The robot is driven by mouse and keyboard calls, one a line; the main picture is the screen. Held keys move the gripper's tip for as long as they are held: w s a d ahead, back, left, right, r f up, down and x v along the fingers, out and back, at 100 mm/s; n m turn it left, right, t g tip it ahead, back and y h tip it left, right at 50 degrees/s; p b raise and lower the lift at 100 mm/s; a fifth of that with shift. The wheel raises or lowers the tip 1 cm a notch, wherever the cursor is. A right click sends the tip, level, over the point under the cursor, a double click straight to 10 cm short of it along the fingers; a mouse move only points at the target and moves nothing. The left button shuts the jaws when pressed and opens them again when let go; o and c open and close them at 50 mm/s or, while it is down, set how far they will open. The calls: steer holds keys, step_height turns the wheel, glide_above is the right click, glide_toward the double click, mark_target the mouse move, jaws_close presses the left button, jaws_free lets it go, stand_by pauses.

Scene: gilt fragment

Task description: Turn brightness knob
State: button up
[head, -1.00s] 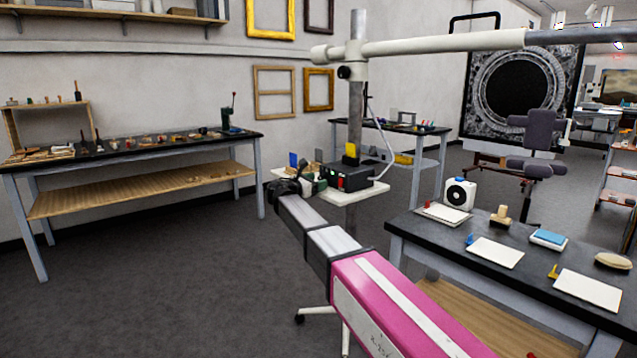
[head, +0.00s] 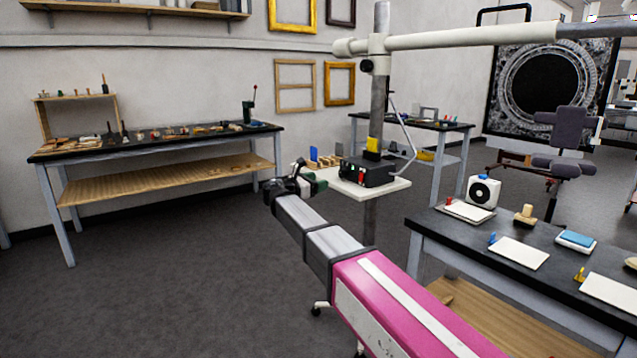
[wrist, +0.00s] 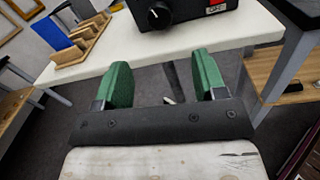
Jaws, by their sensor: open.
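The black control box (head: 367,170) sits on a small white shelf (head: 392,187) fixed to the metal pole. In the wrist view the box (wrist: 190,10) is at the top, cut off by the frame edge. A round black knob (wrist: 159,14) with a pale centre is on its front face, with a red part and a small label to its right. My gripper (wrist: 160,82) is open and empty, its two green fingers apart in front of the shelf edge and short of the knob. In the head view my gripper (head: 308,180) is at the shelf's left side.
A wooden rack (wrist: 82,40) with a blue card stands on the shelf left of the box. A dark-topped table (head: 560,278) with pads and a fan is at the right. A long workbench (head: 160,142) is at the left.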

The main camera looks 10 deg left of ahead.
mark_target(341, 174)
steer(key=w+d, duration=0.2)
steer(key=w, duration=0.1)
steer(key=w+d+n+g+h, duration=0.1)
steer(key=w+d, duration=0.1)
steer(key=w+d+n, duration=0.1)
steer(key=w+d, duration=0.1)
steer(key=w, duration=0.1)
steer(key=shift+w+d+r+g+h, duration=0.1)
steer(key=shift+w+r+g+h, duration=0.1)
steer(key=shift+w+g+h, duration=0.2)
stand_by(0.3)
steer(key=c, duration=0.9)
